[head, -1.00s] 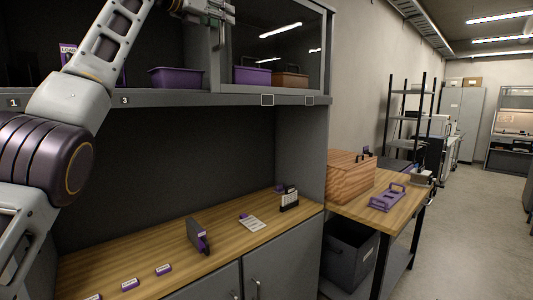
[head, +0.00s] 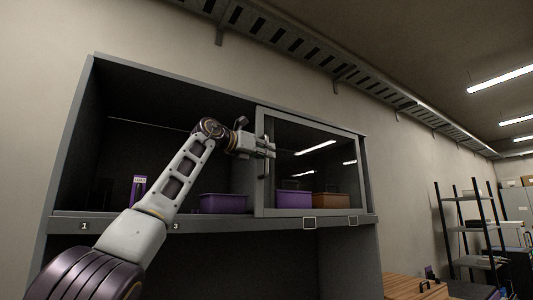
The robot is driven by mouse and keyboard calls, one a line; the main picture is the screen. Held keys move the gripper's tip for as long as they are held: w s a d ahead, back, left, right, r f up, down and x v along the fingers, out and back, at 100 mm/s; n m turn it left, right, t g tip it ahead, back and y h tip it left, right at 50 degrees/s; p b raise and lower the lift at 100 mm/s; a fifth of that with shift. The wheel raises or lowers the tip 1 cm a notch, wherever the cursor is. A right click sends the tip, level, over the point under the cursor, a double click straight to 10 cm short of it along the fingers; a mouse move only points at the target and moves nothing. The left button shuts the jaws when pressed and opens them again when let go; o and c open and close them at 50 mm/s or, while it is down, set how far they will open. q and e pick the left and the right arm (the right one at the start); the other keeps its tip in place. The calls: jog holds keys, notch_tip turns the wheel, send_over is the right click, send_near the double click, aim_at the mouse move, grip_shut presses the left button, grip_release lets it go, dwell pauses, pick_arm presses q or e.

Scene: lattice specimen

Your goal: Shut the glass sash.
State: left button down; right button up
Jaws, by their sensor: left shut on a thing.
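The glass sash (head: 318,168), a glass pane in a grey frame, stands over the right part of the upper cabinet. The left part of the cabinet front is open. My left gripper (head: 268,149) is at the sash's left upright, a little above its middle. It is shut on the sash there; the fingers hide the exact part held. My right gripper is out of view.
A purple bin (head: 222,204) stands in the open part. Another purple bin (head: 293,199) and a brown bin (head: 331,200) stand behind the glass. A purple labelled item (head: 138,190) stands farther left. The shelf edge (head: 200,225) carries number tags.

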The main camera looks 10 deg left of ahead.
pick_arm(q)
jog(key=shift+a, duration=0.15)
jog(key=w+a+v, duration=0.1)
jog(key=a+v, duration=0.1)
jog(key=v, duration=1.5)
jog(key=w+a+v, duration=0.2)
jog(key=a+v, duration=0.1)
jog(key=v, duration=1.3)
jog(key=w+a+v, duration=0.2)
jog(key=a+v, duration=0.1)
jog(key=v, duration=1.4)
jog(key=shift+a+r, duration=0.2)
jog(key=shift+a, duration=0.1)
jog(key=c, duration=1.7)
grip_release()
jog(key=shift+o, duration=1.2)
jog(key=shift+s+a+f, duration=0.1)
jog(key=shift+s+a, duration=0.05)
jog(key=shift+a, duration=0.05)
jog(key=shift+d, duration=0.15)
